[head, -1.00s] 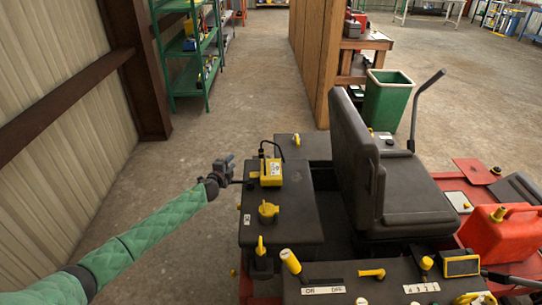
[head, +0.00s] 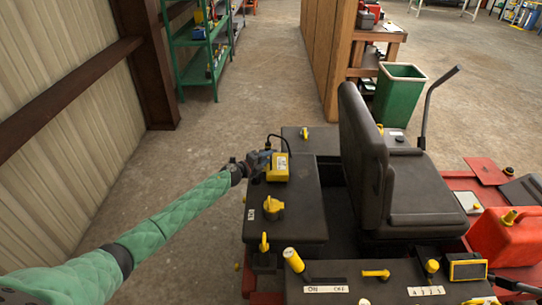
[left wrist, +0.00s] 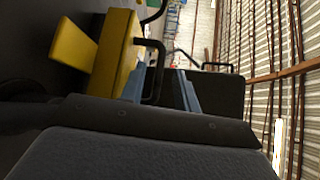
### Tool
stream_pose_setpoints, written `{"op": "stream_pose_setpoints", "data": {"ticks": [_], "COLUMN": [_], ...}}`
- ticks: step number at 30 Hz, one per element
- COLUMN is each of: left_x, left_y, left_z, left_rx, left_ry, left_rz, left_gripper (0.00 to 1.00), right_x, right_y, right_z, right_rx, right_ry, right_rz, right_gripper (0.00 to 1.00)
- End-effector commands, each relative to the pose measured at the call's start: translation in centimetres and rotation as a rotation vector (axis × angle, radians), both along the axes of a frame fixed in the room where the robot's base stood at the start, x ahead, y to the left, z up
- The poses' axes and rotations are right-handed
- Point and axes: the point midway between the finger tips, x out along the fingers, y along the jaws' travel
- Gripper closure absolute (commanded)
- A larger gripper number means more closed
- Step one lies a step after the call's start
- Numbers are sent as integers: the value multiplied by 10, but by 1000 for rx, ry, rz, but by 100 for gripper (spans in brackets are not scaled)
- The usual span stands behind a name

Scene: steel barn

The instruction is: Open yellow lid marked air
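A yellow box-shaped lid (head: 279,170) sits on the left side of the black machine body, with a black curved piece rising behind it. I cannot read any marking on it. My left gripper (head: 262,161) is right at its left edge. In the left wrist view the yellow lid (left wrist: 118,55) stands close on the left, with a black bar-like loop (left wrist: 151,70) beside it. The bluish fingers of my left gripper (left wrist: 160,88) look apart, with the loop seen between them. I cannot tell whether they touch it. My right gripper is not in view.
A yellow knob (head: 272,206) stands on the same black surface, nearer me. A black seat (head: 365,160) rises to the right. A red fuel can (head: 505,238) and a green bin (head: 398,97) are farther right. The floor to the left is clear.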

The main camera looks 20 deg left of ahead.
Motion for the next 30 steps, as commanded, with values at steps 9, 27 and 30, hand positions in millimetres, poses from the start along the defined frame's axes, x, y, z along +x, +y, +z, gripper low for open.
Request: {"op": "stream_pose_setpoints", "data": {"ticks": [9,27,30], "left_x": [22,25,25], "left_y": [-12,-13,-13], "left_z": [-3,-4,-4], "left_rx": [-1,-1,-1], "left_ry": [0,0,0], "left_rz": [1,0,0], "left_gripper": [69,100,100], "right_x": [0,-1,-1], "right_y": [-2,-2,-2], "right_z": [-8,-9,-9], "right_rx": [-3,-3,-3], "right_ry": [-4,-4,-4], "right_rz": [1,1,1], "right_gripper": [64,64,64]}}
